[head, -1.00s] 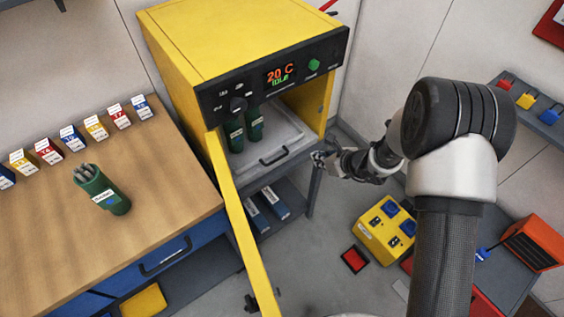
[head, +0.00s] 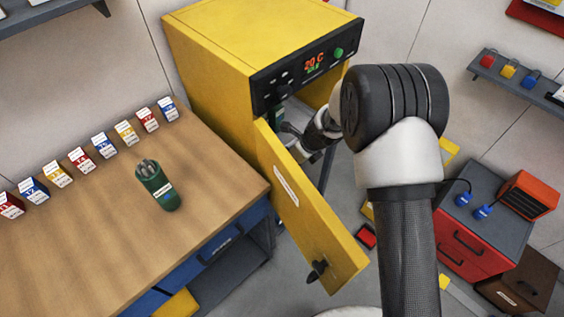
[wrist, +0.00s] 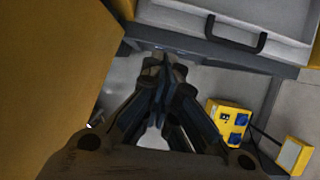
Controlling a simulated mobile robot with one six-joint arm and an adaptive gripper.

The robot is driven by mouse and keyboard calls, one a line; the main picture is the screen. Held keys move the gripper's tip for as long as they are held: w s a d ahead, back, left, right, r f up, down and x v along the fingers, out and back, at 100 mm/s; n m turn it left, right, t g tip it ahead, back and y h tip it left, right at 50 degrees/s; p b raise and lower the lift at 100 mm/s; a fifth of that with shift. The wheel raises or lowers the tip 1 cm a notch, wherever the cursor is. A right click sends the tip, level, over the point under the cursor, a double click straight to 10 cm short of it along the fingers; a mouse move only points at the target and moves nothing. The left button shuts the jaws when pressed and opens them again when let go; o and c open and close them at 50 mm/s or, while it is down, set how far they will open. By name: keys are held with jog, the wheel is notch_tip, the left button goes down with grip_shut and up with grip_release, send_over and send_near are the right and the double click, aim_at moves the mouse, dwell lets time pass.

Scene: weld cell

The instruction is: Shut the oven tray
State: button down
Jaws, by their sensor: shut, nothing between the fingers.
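The yellow oven (head: 215,60) stands behind the workbench, its display lit. Its yellow door (head: 300,205) hangs open towards me and hides much of the opening. The pale grey oven tray (wrist: 285,48) with a black handle (wrist: 236,38) shows at the top of the wrist view, at the oven's front. How far it is drawn out I cannot tell. My gripper (wrist: 165,68) is shut and empty, apart from the handle and below and left of it in that picture. In the head view my gripper (head: 292,130) is partly hidden behind the door, by the oven opening.
The workbench (head: 110,220) at left holds a green rod canister (head: 158,187) and a row of labelled boxes. A red cabinet (head: 470,245) with an orange unit (head: 528,195) stands at right. A yellow socket box (wrist: 228,120) is on the floor. The door closes off my gripper's left side.

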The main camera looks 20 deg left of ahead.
jog(key=a+f+b, duration=0.1)
jog(key=a+f, duration=0.1)
jog(key=w+a+f+b, duration=0.1)
jog(key=f, duration=0.2)
jog(key=w+a+f+b, duration=0.1)
jog(key=a+f, duration=0.1)
jog(key=f, duration=0.1)
jog(key=shift+w+a, duration=0.2)
jog(key=shift+a, duration=0.1)
jog(key=shift+w+a, duration=0.2)
jog(key=shift+a, duration=0.35)
